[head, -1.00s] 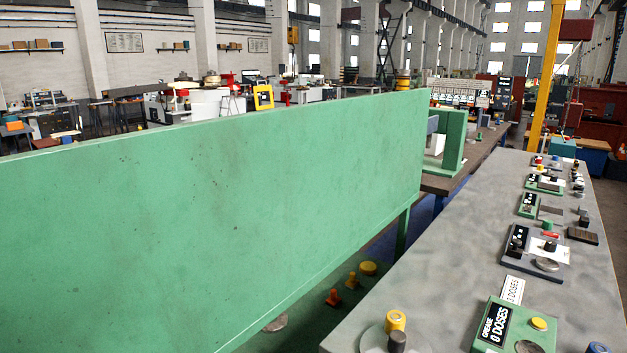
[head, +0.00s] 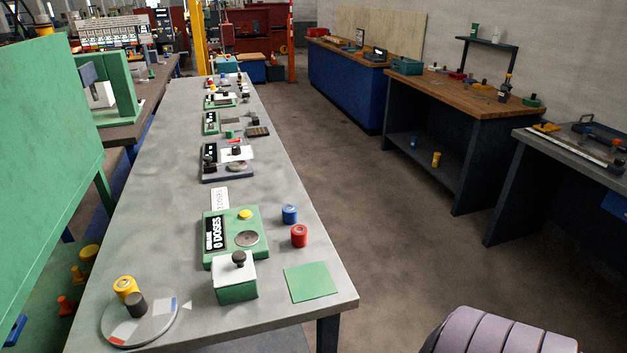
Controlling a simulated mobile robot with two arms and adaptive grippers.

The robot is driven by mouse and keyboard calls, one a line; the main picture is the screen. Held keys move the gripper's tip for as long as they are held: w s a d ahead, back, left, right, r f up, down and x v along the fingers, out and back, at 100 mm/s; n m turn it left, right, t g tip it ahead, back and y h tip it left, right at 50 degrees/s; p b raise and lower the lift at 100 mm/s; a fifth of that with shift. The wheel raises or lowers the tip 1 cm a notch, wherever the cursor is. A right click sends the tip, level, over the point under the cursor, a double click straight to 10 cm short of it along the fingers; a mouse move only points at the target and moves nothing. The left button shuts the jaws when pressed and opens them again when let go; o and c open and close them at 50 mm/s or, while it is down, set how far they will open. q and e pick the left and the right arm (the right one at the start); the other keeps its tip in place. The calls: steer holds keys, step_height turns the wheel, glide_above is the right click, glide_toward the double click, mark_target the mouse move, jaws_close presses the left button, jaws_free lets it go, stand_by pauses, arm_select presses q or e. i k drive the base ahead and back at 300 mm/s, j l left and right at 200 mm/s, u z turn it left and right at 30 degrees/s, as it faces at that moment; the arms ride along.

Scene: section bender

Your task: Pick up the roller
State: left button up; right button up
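I cannot tell for sure which thing is the roller. Short cylinders stand on the long grey table (head: 165,220). A blue cylinder (head: 289,213) and a red cylinder (head: 299,236) stand at the right edge. Neither of my grippers is in view.
A green dose counter box (head: 221,256), a white and green box with a dark knob (head: 235,279) and a green pad (head: 310,282) lie on the near table. A green panel (head: 45,150) stands at left. Wooden-topped benches (head: 455,92) stand at right. The floor between (head: 350,200) is clear.

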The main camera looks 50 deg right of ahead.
mark_target(289, 210)
steer(key=z, duration=1.4)
steer(key=i+l, duration=0.1)
steer(key=l, duration=0.15)
steer(key=i+l+u, duration=0.1)
steer(key=i+l, duration=0.05)
steer(key=l, duration=0.1)
